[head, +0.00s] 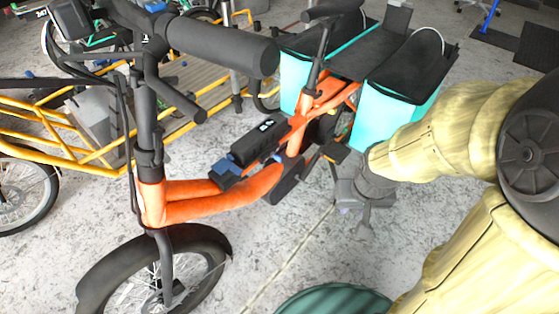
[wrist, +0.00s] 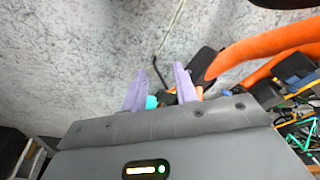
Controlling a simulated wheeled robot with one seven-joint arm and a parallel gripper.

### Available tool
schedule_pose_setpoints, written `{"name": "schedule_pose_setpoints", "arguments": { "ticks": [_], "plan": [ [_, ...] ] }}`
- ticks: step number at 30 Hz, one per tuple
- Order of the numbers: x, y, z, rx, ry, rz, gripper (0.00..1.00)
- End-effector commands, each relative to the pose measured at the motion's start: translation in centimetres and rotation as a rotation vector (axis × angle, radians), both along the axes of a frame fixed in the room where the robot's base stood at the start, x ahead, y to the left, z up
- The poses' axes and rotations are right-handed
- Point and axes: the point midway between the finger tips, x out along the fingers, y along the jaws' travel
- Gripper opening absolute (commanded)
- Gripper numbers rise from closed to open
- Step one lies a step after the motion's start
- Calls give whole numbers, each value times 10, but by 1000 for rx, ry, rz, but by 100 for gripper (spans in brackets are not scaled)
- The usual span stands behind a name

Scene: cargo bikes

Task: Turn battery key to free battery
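The orange cargo bike (head: 222,192) stands in the middle of the head view. Its black battery (head: 258,142) sits on the low frame tube, with blue parts (head: 228,168) at its front end. I cannot make out the battery key in either view. My gripper (head: 354,216) hangs to the right of the bike, apart from the battery and pointing down at the floor. In the wrist view its two pale purple fingers (wrist: 160,72) stand apart with nothing between them. The orange frame (wrist: 262,46) shows at the right there.
Turquoise panniers (head: 394,118) hang at the bike's rear, close to my arm. The black handlebar grip (head: 222,50) sticks out above the frame. A yellow-framed cargo bike (head: 90,150) stands behind at left. A green round object (head: 334,300) is at the bottom edge. Grey floor between is clear.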

Motion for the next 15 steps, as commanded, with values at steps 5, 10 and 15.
{"name": "schedule_pose_setpoints", "arguments": {
  "ticks": [5,10,15],
  "plan": [
    [14,-7,-11,-23,-36,25,29],
    [59,-23,-45,-80,-165,136,29],
    [117,-28,-87,-87,-360,321,29]
  ]
}}
